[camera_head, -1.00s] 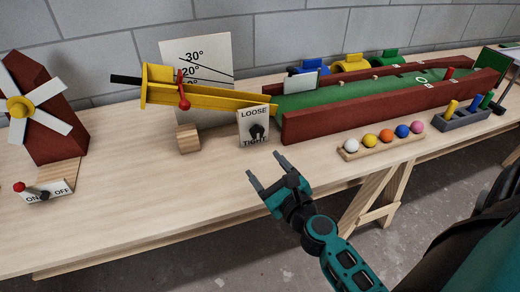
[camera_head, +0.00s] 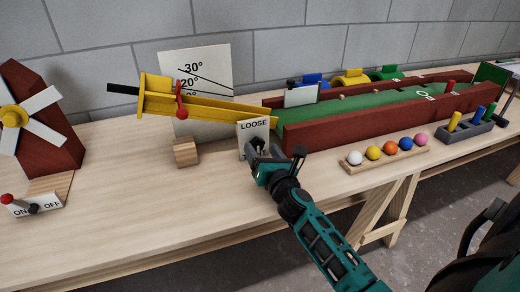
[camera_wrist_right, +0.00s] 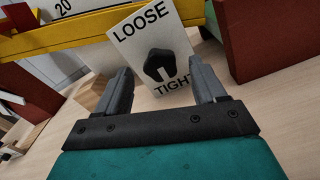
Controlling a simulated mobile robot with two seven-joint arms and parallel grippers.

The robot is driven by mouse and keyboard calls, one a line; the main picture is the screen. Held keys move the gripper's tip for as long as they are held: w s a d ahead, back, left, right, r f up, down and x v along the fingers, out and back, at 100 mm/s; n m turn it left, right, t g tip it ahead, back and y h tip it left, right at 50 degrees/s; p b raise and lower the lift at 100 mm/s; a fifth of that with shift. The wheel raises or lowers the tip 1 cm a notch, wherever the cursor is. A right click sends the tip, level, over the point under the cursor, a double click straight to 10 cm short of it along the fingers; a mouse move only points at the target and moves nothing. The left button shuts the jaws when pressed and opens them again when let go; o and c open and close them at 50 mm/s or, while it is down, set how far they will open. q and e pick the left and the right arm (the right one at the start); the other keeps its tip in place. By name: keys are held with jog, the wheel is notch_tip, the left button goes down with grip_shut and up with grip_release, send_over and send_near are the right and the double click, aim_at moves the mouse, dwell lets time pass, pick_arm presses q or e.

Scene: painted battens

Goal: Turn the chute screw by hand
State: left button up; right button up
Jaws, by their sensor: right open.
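The chute screw (camera_wrist_right: 162,66) is a black knob on a white panel (camera_wrist_right: 128,48) lettered LOOSE above and TIGHT below. In the right wrist view it lies between and beyond my two fingertips, apart from them. In the head view my right gripper (camera_head: 270,152) covers the knob and the lower part of the panel (camera_head: 254,126). My right gripper is open and empty, facing the panel; it also shows in the right wrist view (camera_wrist_right: 163,82). The yellow chute (camera_head: 215,106) slopes down to the right behind the panel, with a red pointer (camera_head: 181,103) on it. My left gripper is not in view.
An angle board (camera_head: 205,65) stands behind the chute. A wooden block (camera_head: 185,152) is left of the panel. A red-walled green lane (camera_head: 370,118) runs right, with a rack of balls (camera_head: 385,158) in front. A windmill (camera_head: 38,125) and ON/OFF switch (camera_head: 33,205) stand left.

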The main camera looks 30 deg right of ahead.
aim_at(257, 145)
jog(key=shift+x, duration=1)
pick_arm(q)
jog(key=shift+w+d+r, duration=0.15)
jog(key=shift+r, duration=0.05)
pick_arm(e)
jog(key=shift+w+d, duration=0.1)
jog(key=shift+w, duration=0.1)
jog(key=shift+c, duration=0.3)
jog(key=c, duration=1)
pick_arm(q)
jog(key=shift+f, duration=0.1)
